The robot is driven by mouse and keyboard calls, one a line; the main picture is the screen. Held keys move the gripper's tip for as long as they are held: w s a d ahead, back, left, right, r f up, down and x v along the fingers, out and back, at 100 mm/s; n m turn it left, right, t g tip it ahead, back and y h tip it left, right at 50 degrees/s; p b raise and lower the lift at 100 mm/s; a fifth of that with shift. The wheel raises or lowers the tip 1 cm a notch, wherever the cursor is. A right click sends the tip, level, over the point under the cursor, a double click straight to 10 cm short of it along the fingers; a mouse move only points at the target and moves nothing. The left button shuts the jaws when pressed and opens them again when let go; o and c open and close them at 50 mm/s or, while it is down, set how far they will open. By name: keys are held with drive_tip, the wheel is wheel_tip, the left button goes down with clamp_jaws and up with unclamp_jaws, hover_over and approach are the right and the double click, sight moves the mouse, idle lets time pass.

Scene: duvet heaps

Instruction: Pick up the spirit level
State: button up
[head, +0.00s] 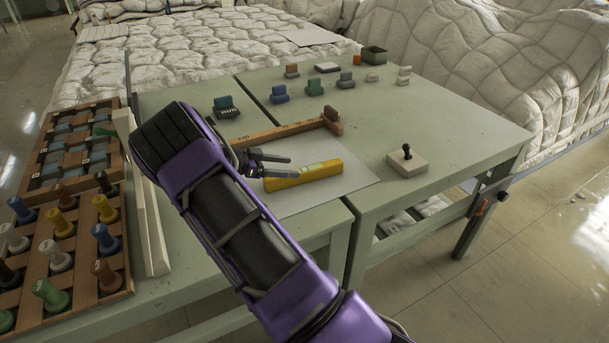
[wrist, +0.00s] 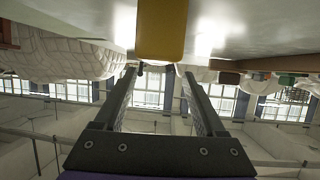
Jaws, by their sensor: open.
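The spirit level (head: 303,175) is a yellow bar lying on a white paper sheet (head: 350,180) on the green-grey table. In the wrist view, its yellow end (wrist: 161,32) shows at the top centre, beyond the fingertips and lined up with the gap between them. My gripper (head: 294,166) is open, with its fingers pointing right at the level's left part in the head view. The wrist view shows nothing between the fingers (wrist: 159,74). The fingers hide part of the level in the head view, and I cannot tell whether they touch it.
A pale block with a black knob (head: 407,162) stands to the right. Several small stamps and a green box (head: 374,55) stand farther back. Wooden racks (head: 75,215) line the left.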

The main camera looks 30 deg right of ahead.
sight(304, 169)
drive_tip(key=shift+s+x, duration=0.1)
drive_tip(key=shift+x, duration=1.45)
drive_tip(key=shift+s+x, duration=0.15)
drive_tip(key=shift+x, duration=1.35)
drive_tip(key=shift+a, duration=0.1)
clamp_jaws()
